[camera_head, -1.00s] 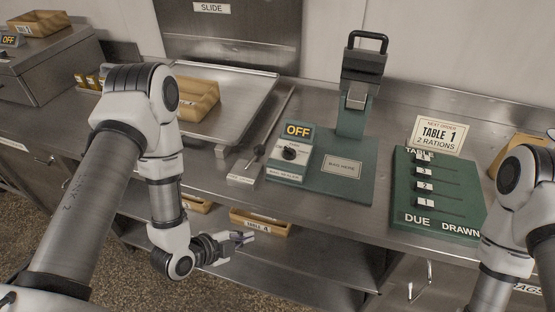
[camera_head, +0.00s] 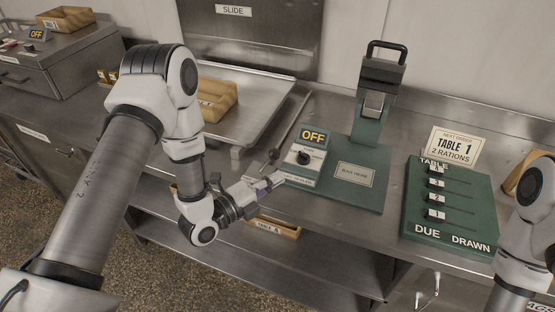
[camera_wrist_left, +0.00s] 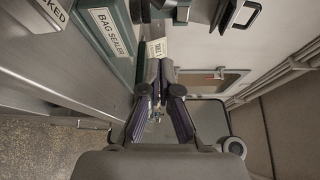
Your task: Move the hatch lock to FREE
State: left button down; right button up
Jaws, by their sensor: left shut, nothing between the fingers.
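A thin rod with a dark knob (camera_head: 274,154), which looks like the hatch lock lever, lies on the counter left of the bag sealer. A white label ending in "CKED" (camera_wrist_left: 44,12) shows at the top left of the left wrist view; in the head view my left arm hides the label by the lever. The hatch panel marked SLIDE (camera_head: 262,40) stands behind. My right gripper is out of frame.
The green bag sealer (camera_head: 345,203) with its OFF sign is close to my left gripper. A metal tray (camera_head: 258,120) holds a wooden box. The green order board (camera_head: 424,205) stands at the right. Crates sit on the shelf below (camera_head: 275,228).

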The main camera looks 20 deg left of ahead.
aim_at(268, 162)
pick_arm(q)
jog(key=p+x, duration=0.2)
jog(key=x, duration=0.4)
jog(key=a, duration=0.2)
jog(key=a+p, duration=0.1)
jog(key=shift+w+a+r+p, duration=0.15)
jog(key=shift+w+a+p, duration=0.1)
jog(key=shift+a+p, duration=0.1)
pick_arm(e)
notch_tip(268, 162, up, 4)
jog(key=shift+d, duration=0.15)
